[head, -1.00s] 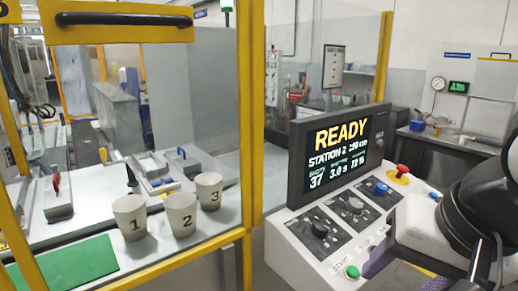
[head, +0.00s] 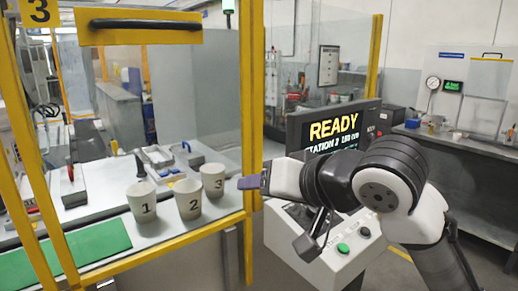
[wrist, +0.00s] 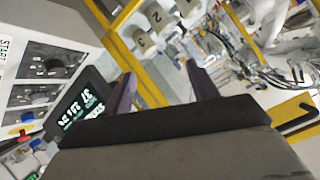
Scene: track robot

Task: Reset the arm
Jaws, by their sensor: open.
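My arm reaches leftward across the front of the control panel in the head view. My gripper (head: 252,182) is at the yellow post, just right of cup 3 in the picture, with its purple fingers seen edge-on. In the wrist view my gripper (wrist: 162,86) shows two purple fingers spread apart, with nothing between them. Three pale numbered cups, cup 1 (head: 142,203), cup 2 (head: 188,201) and cup 3 (head: 213,181), stand upright on the bench. They also show at the top of the wrist view, apart from the fingers.
The control panel (head: 352,226) has a screen (head: 333,130) reading READY and a green button (head: 343,248); my arm hides most of its knobs. A yellow frame post (head: 250,100) stands beside my gripper. A green mat (head: 85,250) lies on the bench (head: 160,232).

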